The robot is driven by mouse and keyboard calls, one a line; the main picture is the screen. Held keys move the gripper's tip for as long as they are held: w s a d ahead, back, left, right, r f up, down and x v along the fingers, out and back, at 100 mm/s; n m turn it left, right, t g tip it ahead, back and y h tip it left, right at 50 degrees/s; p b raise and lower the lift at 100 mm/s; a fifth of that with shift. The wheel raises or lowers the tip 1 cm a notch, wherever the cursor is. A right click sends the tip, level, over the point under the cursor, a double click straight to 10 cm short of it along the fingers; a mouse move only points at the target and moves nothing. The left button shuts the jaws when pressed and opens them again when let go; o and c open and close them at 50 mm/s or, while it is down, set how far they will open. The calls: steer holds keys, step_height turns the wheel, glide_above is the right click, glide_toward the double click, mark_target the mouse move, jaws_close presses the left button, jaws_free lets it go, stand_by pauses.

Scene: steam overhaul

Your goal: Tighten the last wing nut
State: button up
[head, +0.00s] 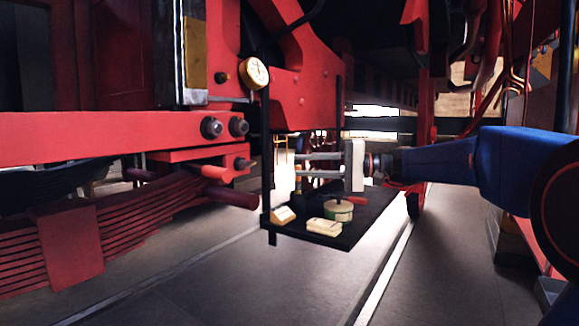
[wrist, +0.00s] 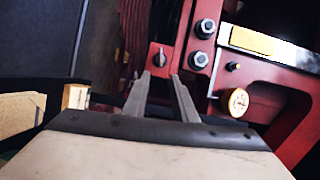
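A small dark fastener (wrist: 160,58) sits on a red block in the wrist view, just beyond my fingertips. It may be the wing nut, but its wings are too small to make out. In the head view a dark fastener (head: 243,164) sticks out of the red block below the long red beam. My gripper (head: 298,165) is to the right of it, pointing left, apart from it and over the dark tray. In the wrist view my gripper (wrist: 161,75) has its two fingers apart with nothing between them, lined up roughly with the fastener.
The dark tray (head: 365,222) holds a tin (head: 338,210), a pale block (head: 324,227) and a small yellowish box (head: 283,215). A round gauge (head: 256,73) hangs above, near large hex nuts (head: 211,127) on the red beam (head: 100,138). Leaf springs (head: 70,235) are at lower left.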

steer(key=shift+v, duration=1.6)
steer(key=shift+c, duration=0.6)
steer(key=shift+s+a, duration=0.1)
steer(key=shift+a, duration=0.05)
jaws_close()
steer(key=n+h, duration=0.9)
steer(key=n, duration=0.3)
glide_toward(247, 165)
steer(key=s+r, duration=0.1)
steer(key=s, duration=0.2)
step_height(247, 165, up, 7)
steer(key=n+t+h, duration=0.2)
steer(key=t, duration=0.1)
steer(key=w+a+f, duration=0.3)
steer(key=w+f, duration=0.3)
steer(key=f, duration=0.5)
steer(key=shift+w+a, duration=0.2)
steer(key=shift+w, duration=0.15)
